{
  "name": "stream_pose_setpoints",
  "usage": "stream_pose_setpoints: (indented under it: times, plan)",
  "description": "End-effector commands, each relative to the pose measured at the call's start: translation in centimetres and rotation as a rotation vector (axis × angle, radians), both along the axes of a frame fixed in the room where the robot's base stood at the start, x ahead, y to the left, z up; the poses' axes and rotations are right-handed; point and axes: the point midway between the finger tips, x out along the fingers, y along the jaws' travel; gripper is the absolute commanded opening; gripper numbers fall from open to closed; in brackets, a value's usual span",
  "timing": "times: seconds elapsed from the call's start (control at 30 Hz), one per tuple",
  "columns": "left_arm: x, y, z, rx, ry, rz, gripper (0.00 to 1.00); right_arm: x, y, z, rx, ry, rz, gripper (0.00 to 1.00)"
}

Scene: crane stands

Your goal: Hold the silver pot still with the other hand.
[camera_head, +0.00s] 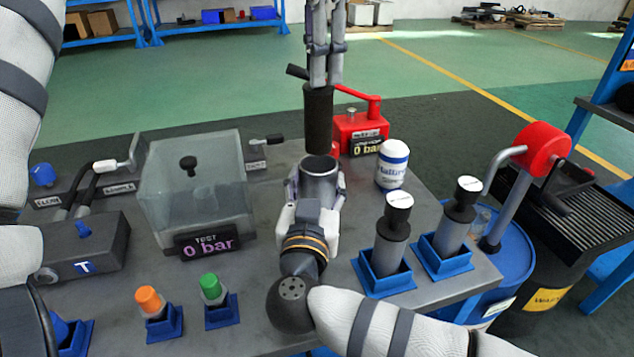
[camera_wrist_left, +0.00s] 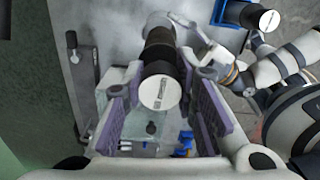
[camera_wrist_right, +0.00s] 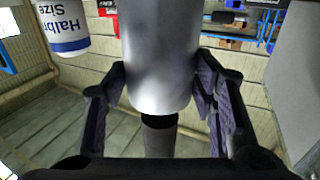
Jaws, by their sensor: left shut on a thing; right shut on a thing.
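The silver pot (camera_head: 319,182) stands upright near the middle of the grey table. My right gripper (camera_head: 317,205) is shut around its side, and the right wrist view shows the pot (camera_wrist_right: 160,60) between both fingers. My left gripper (camera_head: 325,75) comes down from above and is shut on a dark cylinder (camera_head: 318,120). In the left wrist view this cylinder's pale end disc (camera_wrist_left: 158,92) lies between the fingers. The cylinder's lower end is just above the pot's rim; I cannot tell if they touch. The pot's base is hidden by my right gripper.
Right of the pot are a white container (camera_head: 393,165) and two capped silver cylinders (camera_head: 391,240) in blue stands. A red pump (camera_head: 360,130) stands behind. A clear test box (camera_head: 195,190) is left. Orange-capped (camera_head: 151,300) and green-capped (camera_head: 212,288) bottles stand in front left.

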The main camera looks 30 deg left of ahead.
Motion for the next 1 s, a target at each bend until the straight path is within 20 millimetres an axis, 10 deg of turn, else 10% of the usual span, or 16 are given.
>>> stream_pose_setpoints:
  times: [0.07, 0.1, 0.2, 0.57, 1.0]
  plan:
    - [0.0, 0.0, 0.0, -0.001, -0.001, 0.000, 0.00, 0.0, 0.0, 0.1, 0.001, -0.002, 0.000, 0.16]
    - [0.0, 0.0, 0.0, -0.001, -0.001, 0.000, 0.00, 0.0, 0.0, 0.1, 0.001, -0.002, 0.000, 0.54]
    - [0.0, 0.0, 0.0, 0.000, 0.000, 0.000, 0.00, 0.0, 0.0, 0.1, 0.001, -0.002, 0.000, 0.75]
    - [0.0, 0.0, 0.0, 0.000, 0.000, 0.000, 0.00, -0.5, -0.2, 0.1, 0.001, -0.002, 0.002, 0.75]
    - [0.0, 0.0, 0.0, 0.000, 0.000, 0.000, 0.00, -9.6, -4.8, 0.1, 0.001, -0.002, 0.002, 0.75]
